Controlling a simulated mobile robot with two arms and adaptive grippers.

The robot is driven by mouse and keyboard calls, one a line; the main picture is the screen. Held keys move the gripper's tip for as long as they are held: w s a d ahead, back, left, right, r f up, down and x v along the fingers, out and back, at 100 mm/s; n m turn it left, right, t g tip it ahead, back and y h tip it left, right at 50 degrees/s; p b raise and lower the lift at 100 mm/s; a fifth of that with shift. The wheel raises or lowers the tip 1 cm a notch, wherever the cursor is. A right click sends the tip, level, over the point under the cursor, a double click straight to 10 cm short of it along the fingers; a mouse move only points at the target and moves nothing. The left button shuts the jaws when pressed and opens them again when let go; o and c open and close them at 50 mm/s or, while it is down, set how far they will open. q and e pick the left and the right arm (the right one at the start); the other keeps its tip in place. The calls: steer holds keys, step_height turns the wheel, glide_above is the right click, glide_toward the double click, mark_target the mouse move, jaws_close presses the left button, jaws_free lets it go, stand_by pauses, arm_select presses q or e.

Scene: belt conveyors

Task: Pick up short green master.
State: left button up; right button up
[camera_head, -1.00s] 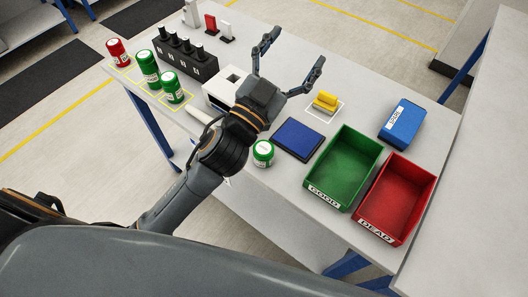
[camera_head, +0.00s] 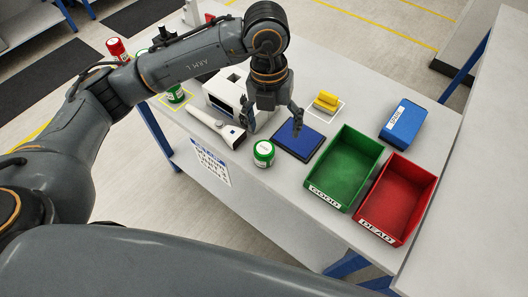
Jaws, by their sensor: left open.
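A second green cylinder (camera_head: 176,94) stands at the left in a yellow-outlined square, partly under my arm. The taller green cylinder is mostly hidden by my arm. My right gripper is not in view.
A blue pad (camera_head: 299,140) lies right of the gripper. A green bin marked GOOD (camera_head: 322,196), a red bin marked DEAD (camera_head: 377,232) and a blue box (camera_head: 403,122) stand right. A white device (camera_head: 226,91) and handheld tool (camera_head: 216,126) sit left. A yellow block (camera_head: 326,101) lies behind.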

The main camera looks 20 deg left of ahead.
mark_target(264, 147)
arm_select(q)
steer(key=shift+y, duration=0.5)
steer(key=f, duration=0.2)
steer(key=a+f+p, duration=0.1)
steer(key=f, duration=0.2)
steer(key=a+f+p, duration=0.1)
steer(key=f, duration=0.2)
steer(key=shift+w+a, duration=0.1)
steer(key=shift+w, duration=0.3)
steer(key=f+p, duration=0.1)
steer(key=f, duration=0.2)
steer(key=f+p, duration=0.1)
steer(key=shift+w+a+f+p, duration=0.15)
steer(key=shift+w+f+p, duration=0.2)
steer(key=shift+f, duration=0.35)
steer(key=c, duration=1.6)
steer(key=shift+w+r, duration=0.1)
steer(key=shift+r, duration=0.05)
